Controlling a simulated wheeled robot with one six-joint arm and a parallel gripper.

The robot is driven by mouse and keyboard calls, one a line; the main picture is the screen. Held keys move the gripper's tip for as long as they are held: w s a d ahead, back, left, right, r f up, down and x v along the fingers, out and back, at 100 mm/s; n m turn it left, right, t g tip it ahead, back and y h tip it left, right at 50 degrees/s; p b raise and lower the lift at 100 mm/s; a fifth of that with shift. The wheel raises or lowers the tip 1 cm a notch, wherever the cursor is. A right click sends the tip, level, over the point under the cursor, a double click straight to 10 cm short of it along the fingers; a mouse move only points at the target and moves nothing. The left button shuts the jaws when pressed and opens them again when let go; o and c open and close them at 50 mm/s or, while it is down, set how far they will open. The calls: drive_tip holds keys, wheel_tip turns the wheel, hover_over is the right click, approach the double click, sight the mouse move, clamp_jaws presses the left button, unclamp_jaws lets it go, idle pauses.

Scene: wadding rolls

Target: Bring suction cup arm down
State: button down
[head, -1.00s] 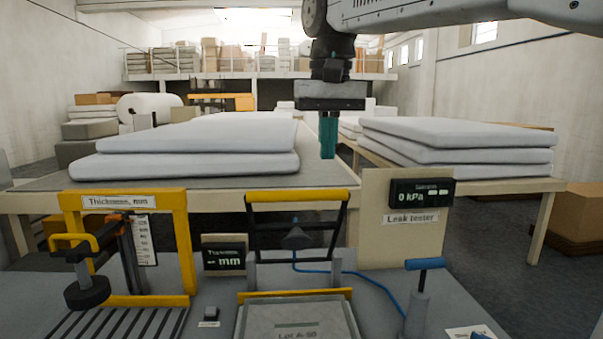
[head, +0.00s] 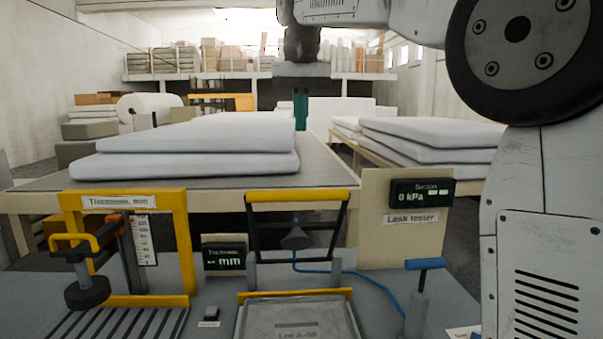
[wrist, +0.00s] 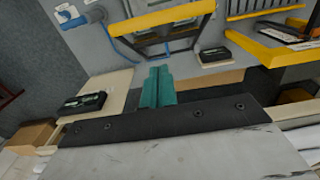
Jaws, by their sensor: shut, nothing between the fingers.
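The suction cup arm (head: 342,222) is a black frame with a yellow bar across its top. It stands raised at the middle of the grey bench, with a dark suction cup (head: 296,238) hanging inside it and a blue hose attached. It also shows in the wrist view (wrist: 166,24), beyond my fingers. A clear-lidded pack (head: 297,318) lies in front of its base. My gripper (head: 301,110) has teal fingers, pressed together and empty. It is in the air beyond and above the arm, apart from it. In the wrist view my gripper (wrist: 158,86) points toward the bench.
A yellow thickness gauge (head: 182,245) stands left of the arm. The leak tester panel (head: 375,245), reading 0 kPa, and a blue-handled pump (head: 424,265) stand on the right. White wadding stacks (head: 195,150) lie on a table behind.

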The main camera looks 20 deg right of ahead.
wheel_tip(320, 180, down, 11)
drive_tip(key=s, duration=0.2)
drive_tip(key=shift+s+a, duration=0.25)
drive_tip(key=shift+a, duration=0.15)
